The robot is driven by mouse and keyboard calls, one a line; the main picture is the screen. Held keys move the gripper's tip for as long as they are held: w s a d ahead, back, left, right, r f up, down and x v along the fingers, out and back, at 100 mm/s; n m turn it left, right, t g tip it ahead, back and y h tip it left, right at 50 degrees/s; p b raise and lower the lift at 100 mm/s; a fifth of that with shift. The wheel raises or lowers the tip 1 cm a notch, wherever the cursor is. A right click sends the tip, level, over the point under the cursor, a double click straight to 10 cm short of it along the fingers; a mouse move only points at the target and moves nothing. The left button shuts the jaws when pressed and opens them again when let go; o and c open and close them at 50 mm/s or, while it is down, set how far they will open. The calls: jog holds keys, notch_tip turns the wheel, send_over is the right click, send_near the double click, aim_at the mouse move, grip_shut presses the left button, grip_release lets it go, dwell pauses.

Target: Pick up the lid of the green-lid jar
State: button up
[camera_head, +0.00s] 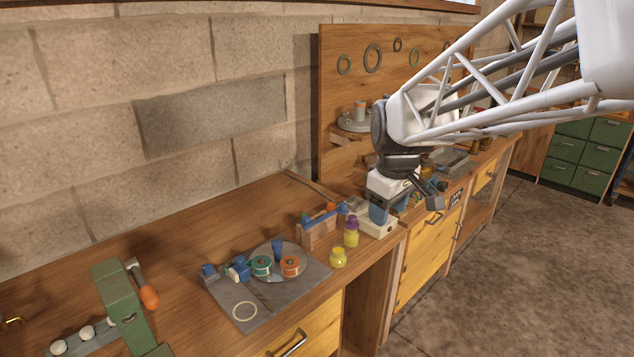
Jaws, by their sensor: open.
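I cannot surely pick out a green-lid jar. The closest match is a small round teal-green piece (262,265) with a pale centre, on a grey round plate on the grey mat (228,293); whether it is a jar or its lid is too small to tell. A similar orange round piece (290,266) sits to its right. My gripper (405,208) hangs open to the right, over the area behind the yellow jars and well apart from the teal-green piece. Nothing shows between its fingers.
A yellow jar (338,258), a purple-capped yellow bottle (351,233) and a wooden rack (318,233) stand right of the mat. Blue pieces (277,250) stand by the round pieces. A green metal device (121,300) and an orange-handled tool (149,298) are at left.

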jog(key=w+a+f+n, duration=0.4)
jog(key=w+a+f, duration=0.1)
jog(key=w, duration=0.6)
jog(key=w+a+f+n+g, duration=0.1)
jog(key=w+a+f+n, duration=0.4)
jog(key=w, duration=0.6)
jog(key=w+a+f+n, duration=0.4)
jog(key=w+a+f, duration=0.3)
jog(key=w, duration=0.4)
jog(key=shift+w+a+g, duration=0.15)
jog(key=shift+a+g, duration=0.15)
jog(key=shift+a, duration=0.2)
jog(key=shift+w+a+f+n, duration=0.3)
jog(key=shift+w+f+n, duration=0.05)
jog(key=shift+f+n, duration=0.05)
jog(key=shift+f, duration=1.25)
jog(key=shift+w+f, duration=0.15)
jog(key=shift+f, duration=2.5)
